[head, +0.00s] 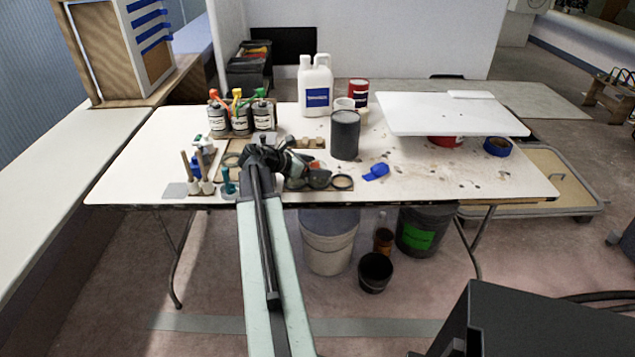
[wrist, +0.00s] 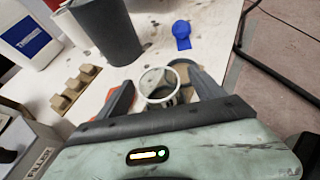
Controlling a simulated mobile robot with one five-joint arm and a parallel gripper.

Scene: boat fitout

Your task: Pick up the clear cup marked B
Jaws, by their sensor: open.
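In the head view my gripper (head: 290,164) is over the front edge of the table, beside a board with round holders (head: 342,182); the cup cannot be made out clearly there.
A dark grey canister (head: 345,135) stands just behind my gripper. A blue item (head: 377,171) lies to its right. Three capped bottles (head: 240,118) and a white jug (head: 315,88) stand farther back. A white board (head: 450,113) covers the right rear. The table's front right is mostly clear.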

